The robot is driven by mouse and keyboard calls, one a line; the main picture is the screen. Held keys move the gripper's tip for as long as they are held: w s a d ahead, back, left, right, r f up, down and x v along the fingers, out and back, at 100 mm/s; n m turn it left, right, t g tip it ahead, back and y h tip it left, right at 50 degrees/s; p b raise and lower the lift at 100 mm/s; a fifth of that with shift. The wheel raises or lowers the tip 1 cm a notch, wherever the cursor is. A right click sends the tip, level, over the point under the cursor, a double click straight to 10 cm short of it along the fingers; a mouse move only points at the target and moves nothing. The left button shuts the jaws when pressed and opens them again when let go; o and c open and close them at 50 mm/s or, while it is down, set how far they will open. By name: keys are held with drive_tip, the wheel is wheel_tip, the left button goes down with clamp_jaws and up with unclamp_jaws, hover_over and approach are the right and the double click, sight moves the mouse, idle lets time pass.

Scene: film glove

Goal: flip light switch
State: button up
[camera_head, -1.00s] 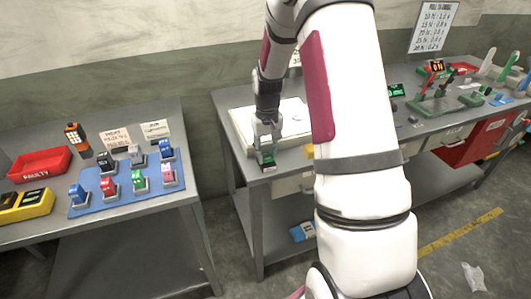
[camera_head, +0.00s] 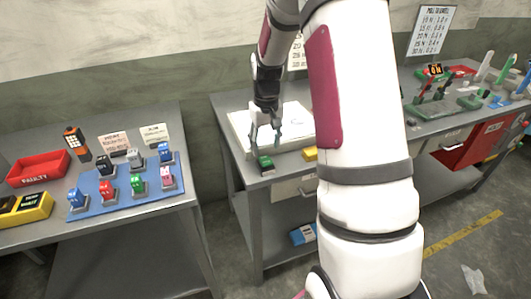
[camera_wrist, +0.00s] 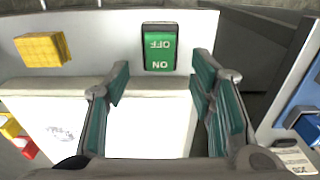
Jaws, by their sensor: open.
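A green rocker switch (camera_wrist: 159,48) in a black frame lies at the front left corner of the grey table. It is marked OFF and ON, upside down in the wrist view. In the head view the switch (camera_head: 265,163) sits just below my gripper (camera_head: 267,146). My gripper is open and empty. In the wrist view the fingers of my gripper (camera_wrist: 163,74) stand apart to either side, with the switch ahead between them. I cannot tell which side of the rocker is pressed in.
A white board (camera_head: 238,122) lies behind the switch. A yellow block (camera_head: 310,154) sits right of it in the head view. On the left table, a blue mat (camera_head: 122,203) holds several coloured switches, near a red tray (camera_head: 38,168). A gap separates the tables.

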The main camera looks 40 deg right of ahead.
sight(266, 161)
wheel_tip(266, 161, up, 7)
drive_tip(key=shift+s, duration=0.15)
drive_tip(key=shift+a+r, duration=0.1)
drive_tip(key=shift+r, duration=0.05)
idle(0.5)
